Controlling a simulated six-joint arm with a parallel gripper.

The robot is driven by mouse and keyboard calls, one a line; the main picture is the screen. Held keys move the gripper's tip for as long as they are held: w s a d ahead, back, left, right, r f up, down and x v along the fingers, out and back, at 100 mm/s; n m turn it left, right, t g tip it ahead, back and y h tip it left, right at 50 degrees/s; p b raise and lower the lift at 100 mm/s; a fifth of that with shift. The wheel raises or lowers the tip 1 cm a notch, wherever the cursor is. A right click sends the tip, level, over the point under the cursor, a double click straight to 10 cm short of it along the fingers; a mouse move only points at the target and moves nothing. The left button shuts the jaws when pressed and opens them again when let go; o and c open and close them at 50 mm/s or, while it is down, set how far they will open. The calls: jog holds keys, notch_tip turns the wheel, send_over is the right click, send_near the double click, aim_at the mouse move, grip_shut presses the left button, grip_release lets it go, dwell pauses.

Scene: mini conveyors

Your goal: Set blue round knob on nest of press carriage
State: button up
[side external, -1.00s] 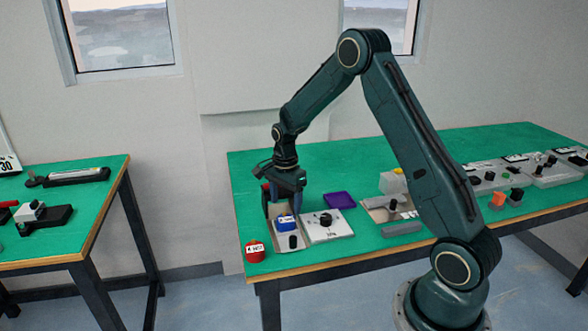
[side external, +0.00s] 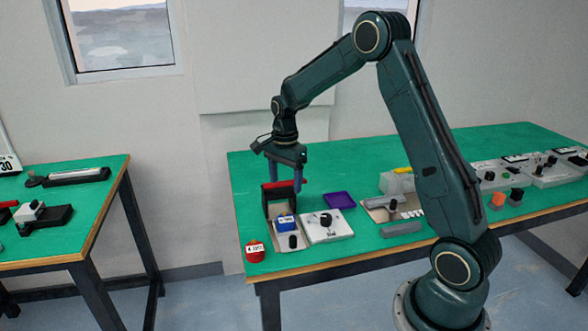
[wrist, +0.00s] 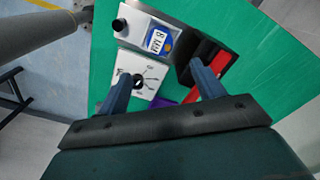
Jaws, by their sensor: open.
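The blue round knob (side external: 286,223) with a white label sits on the light grey press carriage (side external: 291,246), in front of the black press frame (side external: 268,205) with its red top. In the wrist view the blue knob (wrist: 167,38) shows at top centre on the carriage (wrist: 133,27). The nest is covered by the knob, so I cannot tell how exactly it is seated. My gripper (side external: 284,180) is open and empty, above and behind the knob and apart from it. Its two blue fingers (wrist: 161,72) also show in the wrist view.
A white plate with a black knob (side external: 329,230) lies right of the press. A purple tray (side external: 340,200) is behind it. A red labelled round object (side external: 255,252) stands at the front left corner. Other devices stand further right on the green bench (side external: 360,240).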

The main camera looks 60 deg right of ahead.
jog(key=s+a+r+n+t, duration=0.3)
jog(key=s+a+r+n, duration=0.65)
jog(key=r, duration=0.45)
jog(key=s+a+r+n+t, duration=0.1)
jog(key=s+a+n, duration=0.3)
jog(key=s, duration=0.4)
jog(key=s+a+r+n+t, duration=0.1)
jog(key=s+a+n, duration=0.3)
jog(key=s, duration=0.5)
jog(key=shift+r+n+t, duration=0.15)
jog(key=shift+n+t, duration=0.15)
jog(key=shift+n, duration=0.85)
